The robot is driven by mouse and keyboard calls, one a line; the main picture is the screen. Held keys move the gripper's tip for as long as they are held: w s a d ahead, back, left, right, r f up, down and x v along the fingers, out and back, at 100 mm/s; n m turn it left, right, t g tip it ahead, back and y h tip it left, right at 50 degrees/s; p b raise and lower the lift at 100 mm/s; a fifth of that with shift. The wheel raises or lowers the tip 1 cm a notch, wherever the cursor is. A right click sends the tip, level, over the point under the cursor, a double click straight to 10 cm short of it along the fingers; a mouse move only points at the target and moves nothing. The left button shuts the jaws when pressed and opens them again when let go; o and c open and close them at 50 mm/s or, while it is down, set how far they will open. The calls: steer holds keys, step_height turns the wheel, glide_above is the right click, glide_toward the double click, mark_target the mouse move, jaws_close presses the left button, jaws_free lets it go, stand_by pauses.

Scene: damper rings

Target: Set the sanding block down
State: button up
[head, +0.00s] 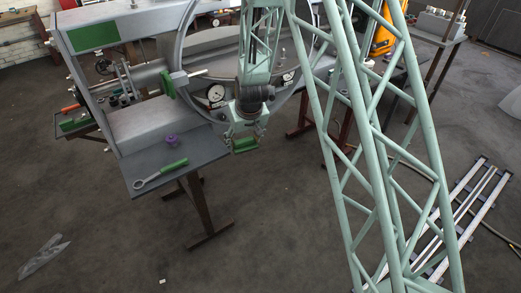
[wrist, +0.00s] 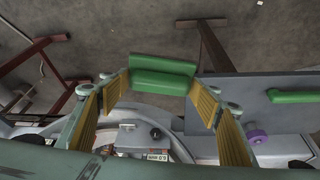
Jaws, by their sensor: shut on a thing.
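The sanding block is a green block (head: 245,146) with a lighter lower part; in the wrist view the block (wrist: 163,75) lies between the fingertips. My gripper (head: 246,138) is shut on it and holds it in the air, just right of the grey side shelf (head: 207,157). In the wrist view my gripper (wrist: 160,88) has its yellow-padded fingers on either side of the block, with floor behind it.
The large grey ring machine (head: 188,50) with a dial gauge (head: 216,93) stands close behind my gripper. Shelf space between wrench and right edge looks bare.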

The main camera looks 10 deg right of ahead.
steer(key=w+a+r+n, duration=0.1)
steer(key=w+a, duration=0.2)
steer(key=a, duration=0.4)
steer(key=w+a+r+n+y+b, duration=0.1)
steer(key=w+a+r, duration=0.1)
steer(key=w+a, duration=0.2)
steer(key=shift+a+r, duration=0.2)
steer(key=shift+a, duration=1.55)
steer(key=shift+w+b, duration=0.1)
steer(key=shift+b, duration=0.45)
steer(key=shift+f+b, duration=2.05)
steer(key=shift+f, duration=0.45)
steer(key=shift+f, duration=0.25)
steer(key=shift+f+b, duration=0.45)
steer(key=shift+b, duration=0.25)
steer(key=shift+f+b, duration=0.3)
steer(key=o, duration=0.9)
steer(key=shift+o, duration=0.2)
